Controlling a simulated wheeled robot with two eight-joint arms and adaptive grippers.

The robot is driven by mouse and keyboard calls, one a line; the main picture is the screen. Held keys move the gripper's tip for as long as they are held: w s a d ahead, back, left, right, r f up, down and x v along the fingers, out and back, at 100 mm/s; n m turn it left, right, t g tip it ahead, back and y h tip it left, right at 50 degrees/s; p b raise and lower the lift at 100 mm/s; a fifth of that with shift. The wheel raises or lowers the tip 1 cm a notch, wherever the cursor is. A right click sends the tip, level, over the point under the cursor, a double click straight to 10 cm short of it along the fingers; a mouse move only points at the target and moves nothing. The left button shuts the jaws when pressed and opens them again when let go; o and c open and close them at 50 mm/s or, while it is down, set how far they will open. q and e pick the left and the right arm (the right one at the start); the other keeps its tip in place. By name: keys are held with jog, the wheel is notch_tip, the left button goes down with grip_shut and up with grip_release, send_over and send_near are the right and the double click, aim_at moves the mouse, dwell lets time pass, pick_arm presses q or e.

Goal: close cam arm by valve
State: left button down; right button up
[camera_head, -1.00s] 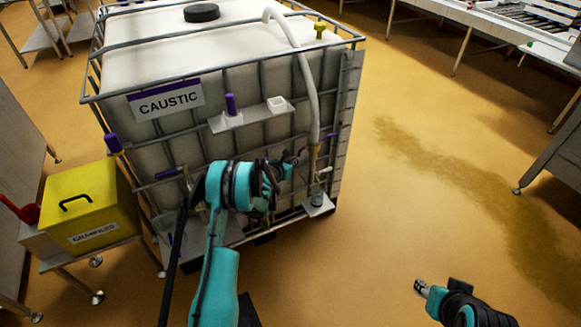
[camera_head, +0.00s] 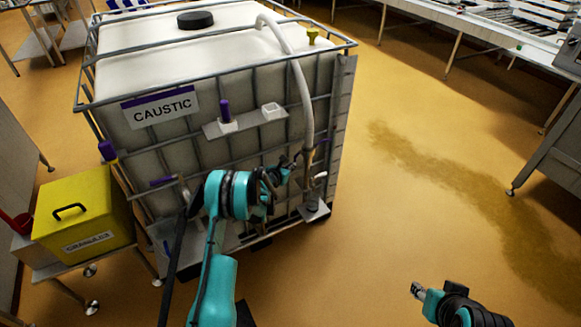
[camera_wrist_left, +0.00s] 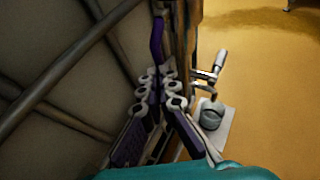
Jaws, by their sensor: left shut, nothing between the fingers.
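My left gripper (camera_head: 292,163) is shut and empty, just left of the lower end of the white hose (camera_head: 303,100) on the caustic tank's front. In the left wrist view its closed fingertips (camera_wrist_left: 163,77) are just below a purple lever (camera_wrist_left: 157,38), which looks like a cam arm and stands along the coupling (camera_wrist_left: 182,45). Whether they touch is unclear. A pale-handled fitting, perhaps the valve (camera_wrist_left: 218,62), is right of the coupling. It is small in the head view (camera_head: 320,176). My right gripper (camera_head: 418,291) is low on the right, away from the tank; its jaw opening is unclear.
The caged caustic tank (camera_head: 140,65) fills the left middle, with metal bars around the work spot. A small plate with a grey cap (camera_head: 313,208) sits below the hose end. A yellow box (camera_head: 80,215) stands at left. The floor on the right is open, with a wet streak (camera_head: 430,180).

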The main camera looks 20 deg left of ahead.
pick_arm(q)
jog(key=r+v, duration=0.1)
jog(key=v, duration=1.1)
jog(key=s+d+r+m+g, duration=0.2)
jog(key=s+d+r+m, duration=0.4)
jog(key=r+m, duration=0.2)
jog(key=s+d+r+m+g, duration=0.1)
jog(key=s+d+r+m, duration=0.5)
jog(key=r+m, duration=0.2)
jog(key=s+d+r+m+g+y, duration=0.1)
jog(key=s+d+m+g, duration=0.2)
jog(key=s+m, duration=1.5)
jog(key=s, duration=0.6)
jog(key=shift+s+d+m+y, duration=0.3)
jog(key=shift+s+d, duration=0.1)
jog(key=shift+w, duration=0.1)
